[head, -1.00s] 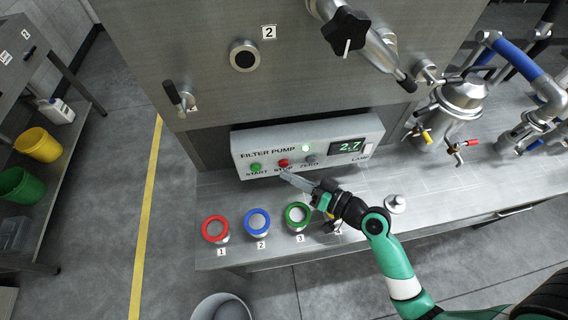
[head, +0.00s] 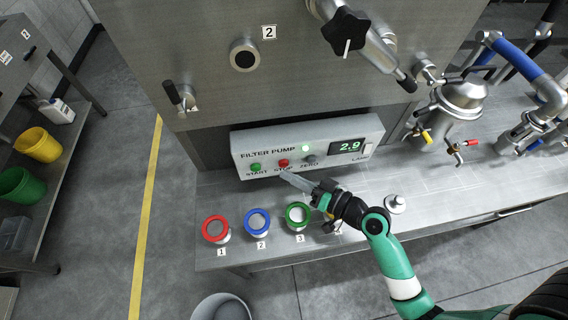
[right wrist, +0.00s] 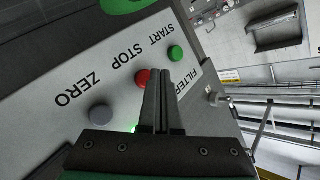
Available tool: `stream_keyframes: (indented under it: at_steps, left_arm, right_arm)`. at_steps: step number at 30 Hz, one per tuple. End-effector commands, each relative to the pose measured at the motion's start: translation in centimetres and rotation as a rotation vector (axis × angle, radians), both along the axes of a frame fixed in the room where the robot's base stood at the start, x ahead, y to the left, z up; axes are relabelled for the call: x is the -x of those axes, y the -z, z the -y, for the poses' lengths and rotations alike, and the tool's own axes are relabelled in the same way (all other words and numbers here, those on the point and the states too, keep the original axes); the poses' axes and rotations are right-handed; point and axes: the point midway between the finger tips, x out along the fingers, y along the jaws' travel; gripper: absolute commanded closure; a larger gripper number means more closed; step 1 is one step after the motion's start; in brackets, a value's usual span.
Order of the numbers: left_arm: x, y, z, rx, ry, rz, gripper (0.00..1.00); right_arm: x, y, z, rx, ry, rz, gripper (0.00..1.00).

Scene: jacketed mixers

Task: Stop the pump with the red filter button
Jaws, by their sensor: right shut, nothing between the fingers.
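The filter pump box (head: 237,152) has a green START button (head: 256,167), a red STOP button (head: 284,163) and a grey ZERO button (head: 309,159). Its green light (head: 306,147) is lit and its display (head: 349,147) reads 2.9. My right gripper (head: 284,176) is shut and empty, its tips just below and in front of the STOP button. In the right wrist view the shut fingers (right wrist: 164,75) partly overlap the red button (right wrist: 143,78); I cannot tell whether they touch it. My left gripper is not in view.
A black star knob (head: 346,33) hangs above. Steel vessels and pipes (head: 463,92) stand at the right.

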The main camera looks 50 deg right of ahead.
Motion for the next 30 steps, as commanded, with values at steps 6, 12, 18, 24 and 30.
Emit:
stream_keyframes:
  at_steps: [6,12,18,24,30]
  left_arm:
    - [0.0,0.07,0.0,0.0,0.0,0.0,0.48]
    - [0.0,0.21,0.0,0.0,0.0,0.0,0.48]
    - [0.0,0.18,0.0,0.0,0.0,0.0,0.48]
    - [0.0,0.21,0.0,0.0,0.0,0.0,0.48]
    - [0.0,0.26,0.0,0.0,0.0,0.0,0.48]
  right_arm:
    - [-0.16,0.0,0.12,0.0,0.001,0.001,1.0]
    - [-0.65,-0.01,0.54,0.0,0.001,0.001,1.0]
    - [-0.66,-0.01,0.56,0.0,0.0,0.0,1.0]
    - [-0.71,0.0,0.59,0.0,0.0,0.0,1.0]
    - [-0.9,0.01,0.75,0.0,0.0,0.0,1.0]
